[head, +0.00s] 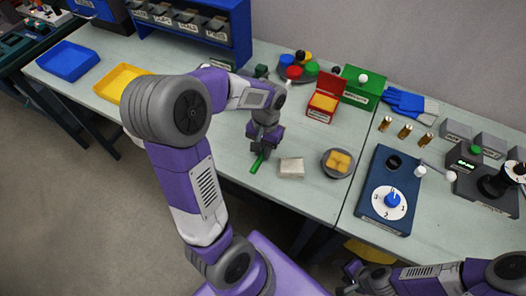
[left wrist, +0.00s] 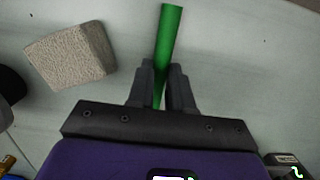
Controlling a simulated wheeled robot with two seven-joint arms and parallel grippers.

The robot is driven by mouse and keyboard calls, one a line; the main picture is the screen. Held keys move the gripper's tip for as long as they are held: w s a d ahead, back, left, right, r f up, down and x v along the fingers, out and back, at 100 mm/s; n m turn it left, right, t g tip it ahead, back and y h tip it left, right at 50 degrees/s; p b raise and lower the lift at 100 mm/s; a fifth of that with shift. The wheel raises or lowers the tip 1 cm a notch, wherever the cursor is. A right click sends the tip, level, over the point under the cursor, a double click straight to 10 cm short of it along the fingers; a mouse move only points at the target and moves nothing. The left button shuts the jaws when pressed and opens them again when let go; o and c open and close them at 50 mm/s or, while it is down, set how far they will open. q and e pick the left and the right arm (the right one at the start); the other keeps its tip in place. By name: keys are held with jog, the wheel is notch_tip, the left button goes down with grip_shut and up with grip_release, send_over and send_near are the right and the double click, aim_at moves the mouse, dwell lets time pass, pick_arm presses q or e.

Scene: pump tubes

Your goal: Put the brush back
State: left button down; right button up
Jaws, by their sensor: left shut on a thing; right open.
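The brush shows as a green handle (head: 257,163) at the front part of the table; its bristle end is hidden. My left gripper (head: 262,150) is shut on it, pointing down, close over the table. In the left wrist view the green handle (left wrist: 171,35) sticks out from between the two dark fingers of the left gripper (left wrist: 161,85). I cannot tell whether the handle touches the table. My right gripper (head: 352,276) is open and empty, low at the bottom, in front of the table edge.
A beige block (head: 291,168) lies right of the left gripper, with a round dish of yellow pieces (head: 338,161) beyond. A red box (head: 323,98), a green box (head: 361,88) and a round rack of coloured caps (head: 297,70) stand behind. A blue dial panel (head: 375,215) is at right.

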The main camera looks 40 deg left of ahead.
pick_arm(q)
jog(key=shift+f, duration=0.15)
jog(key=c, duration=1)
grip_release()
jog(key=r+p, duration=0.1)
jog(key=r, duration=0.3)
jog(key=w+r+p, duration=0.1)
jog(key=r, duration=0.3)
jog(key=r+p, duration=0.2)
jog(key=r, duration=0.2)
jog(key=shift+w+a, duration=0.2)
jog(key=shift+w, duration=0.1)
